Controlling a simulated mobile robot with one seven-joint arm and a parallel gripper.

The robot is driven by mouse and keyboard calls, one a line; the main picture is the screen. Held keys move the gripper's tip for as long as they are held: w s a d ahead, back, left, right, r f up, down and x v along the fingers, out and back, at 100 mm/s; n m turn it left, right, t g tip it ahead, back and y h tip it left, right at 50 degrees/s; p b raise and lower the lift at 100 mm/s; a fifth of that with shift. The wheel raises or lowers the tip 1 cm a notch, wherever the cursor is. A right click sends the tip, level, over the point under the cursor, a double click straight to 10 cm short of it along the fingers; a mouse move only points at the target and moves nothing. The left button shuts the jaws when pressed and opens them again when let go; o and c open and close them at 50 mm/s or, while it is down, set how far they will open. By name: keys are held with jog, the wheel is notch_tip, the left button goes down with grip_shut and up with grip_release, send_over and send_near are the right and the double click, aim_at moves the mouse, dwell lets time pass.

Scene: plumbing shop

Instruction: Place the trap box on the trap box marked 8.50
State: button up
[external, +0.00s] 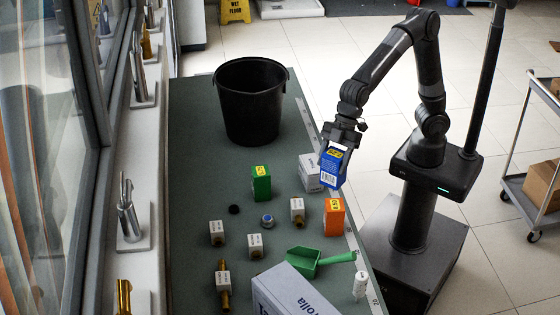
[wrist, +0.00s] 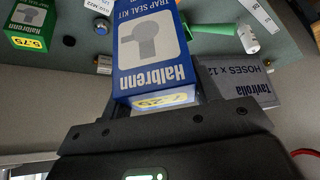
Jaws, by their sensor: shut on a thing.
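My gripper (external: 334,166) is shut on a blue trap box (external: 330,175) and holds it raised at the right side of the green counter. In the wrist view the blue box (wrist: 150,45) reads "Halbrenn Trap Seal Kit", with a yellow 7.25 tag on its near end. An orange box (external: 335,218) with a yellow tag stands upright on the counter, nearer the camera than the held box; its price is too small to read surely. A green box (external: 261,183) with a yellow tag stands to the left; in the wrist view its tag (wrist: 30,42) reads 5.75.
A black bucket (external: 250,105) stands at the far end. Several small fittings with white labels, a green scoop (external: 305,261) and a Tavirolla carton (external: 285,292) occupy the near half. The counter between bucket and green box is clear.

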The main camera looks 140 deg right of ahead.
aim_at(336, 183)
jog(key=shift+w+a+f, duration=0.95)
jog(key=shift+w+a, duration=0.1)
jog(key=shift+a, duration=0.2)
jog(key=shift+f, duration=2)
jog(key=shift+f, duration=0.1)
jog(key=o, duration=1.1)
jog(key=shift+f, duration=0.1)
